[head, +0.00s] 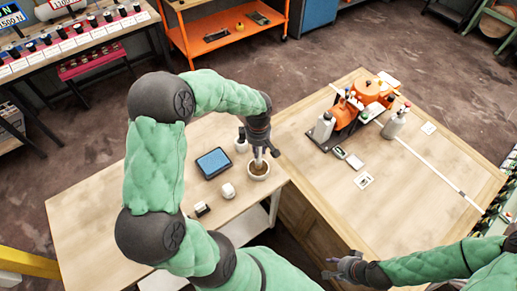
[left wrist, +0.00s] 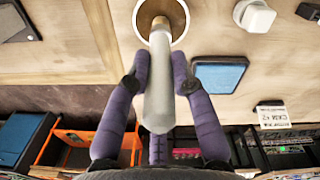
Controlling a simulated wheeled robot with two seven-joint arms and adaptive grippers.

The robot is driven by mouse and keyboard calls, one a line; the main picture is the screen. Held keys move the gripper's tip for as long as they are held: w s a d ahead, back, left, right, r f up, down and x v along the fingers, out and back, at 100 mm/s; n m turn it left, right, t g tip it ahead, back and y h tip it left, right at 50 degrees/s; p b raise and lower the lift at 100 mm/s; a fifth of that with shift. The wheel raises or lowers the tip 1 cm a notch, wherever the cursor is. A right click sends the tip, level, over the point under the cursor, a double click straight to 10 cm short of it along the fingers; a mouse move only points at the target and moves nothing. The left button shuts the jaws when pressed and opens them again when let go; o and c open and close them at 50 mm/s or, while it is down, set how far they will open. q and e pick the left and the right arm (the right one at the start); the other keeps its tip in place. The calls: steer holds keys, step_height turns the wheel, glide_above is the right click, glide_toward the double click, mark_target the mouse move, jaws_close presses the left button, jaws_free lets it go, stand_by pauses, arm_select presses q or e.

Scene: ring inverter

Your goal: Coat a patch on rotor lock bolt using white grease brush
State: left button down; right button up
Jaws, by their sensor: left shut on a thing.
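My left gripper (head: 262,150) is shut on the white handle of the brush (left wrist: 158,90). The handle stands between the purple fingers in the left wrist view. Its lower end points into a small white bowl (head: 249,176) with brown contents; the bowl's rim also shows in the left wrist view (left wrist: 139,18). The bristles are hidden, so I cannot tell how deep they reach. My right gripper (head: 345,266) is empty, its fingers apart, by the front edge of the right table. I cannot make out the rotor lock bolt; an orange machine (head: 345,118) stands on that table.
A blue-topped tablet (head: 213,162), a white cup (head: 228,190) and a small black-and-white item (head: 202,209) lie near the bowl. The right table's front (head: 375,220) is clear.

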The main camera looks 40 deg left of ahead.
arm_select(q)
steer(key=shift+f, duration=0.1)
steer(key=shift+r+p, duration=2.05)
steer(key=shift+r, duration=1.5)
